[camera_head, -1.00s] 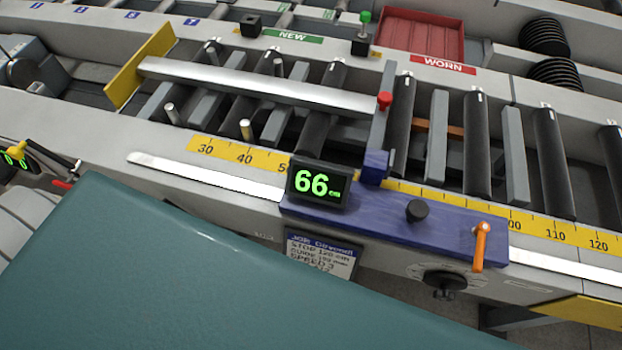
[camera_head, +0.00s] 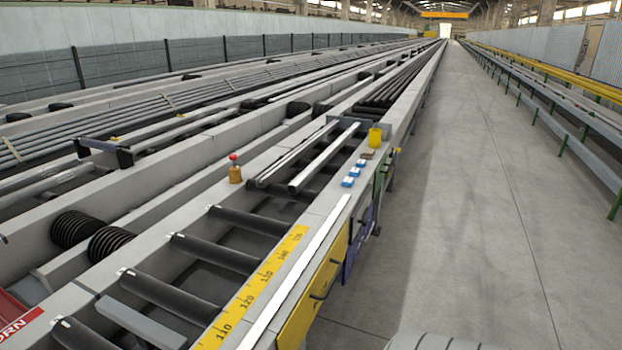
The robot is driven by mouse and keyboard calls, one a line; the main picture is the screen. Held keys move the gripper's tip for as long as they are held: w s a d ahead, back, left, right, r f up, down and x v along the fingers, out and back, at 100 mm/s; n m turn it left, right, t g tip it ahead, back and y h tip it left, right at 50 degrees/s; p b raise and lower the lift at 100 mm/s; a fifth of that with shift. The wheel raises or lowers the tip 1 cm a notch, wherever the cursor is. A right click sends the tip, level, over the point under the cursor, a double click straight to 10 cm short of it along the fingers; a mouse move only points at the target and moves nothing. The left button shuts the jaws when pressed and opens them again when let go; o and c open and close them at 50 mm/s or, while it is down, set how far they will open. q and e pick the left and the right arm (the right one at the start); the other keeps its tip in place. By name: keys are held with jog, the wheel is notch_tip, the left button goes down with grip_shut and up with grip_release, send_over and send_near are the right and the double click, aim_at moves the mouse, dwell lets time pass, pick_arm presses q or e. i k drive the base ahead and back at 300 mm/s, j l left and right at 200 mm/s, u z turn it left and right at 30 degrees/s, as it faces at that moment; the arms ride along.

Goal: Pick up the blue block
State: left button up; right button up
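Three small blue blocks with white on them sit in a row on the pale near rail of the runout table, right of centre: a front one (camera_head: 348,181), a middle one (camera_head: 354,171) and a back one (camera_head: 361,163). They are small at this distance, so I cannot tell their details or whether they touch. Neither of my grippers is in view.
The table rail carries a yellow scale (camera_head: 262,275). Black rollers (camera_head: 215,252) lie inside it. A yellow container (camera_head: 375,137) and a brown block (camera_head: 368,154) stand beyond the blue blocks. A red-topped amber object (camera_head: 235,171) stands left. The concrete aisle (camera_head: 480,220) is clear.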

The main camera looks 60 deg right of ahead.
aim_at(355, 172)
jog(key=l+z, duration=0.15)
jog(key=z, duration=0.3)
jog(key=l+z, duration=0.15)
jog(key=z, duration=0.3)
jog(key=i+l+z, duration=0.4)
jog(key=l, duration=0.2)
jog(key=i+l+z, duration=0.4)
jog(key=i+l, duration=0.7)
jog(key=i, duration=0.2)
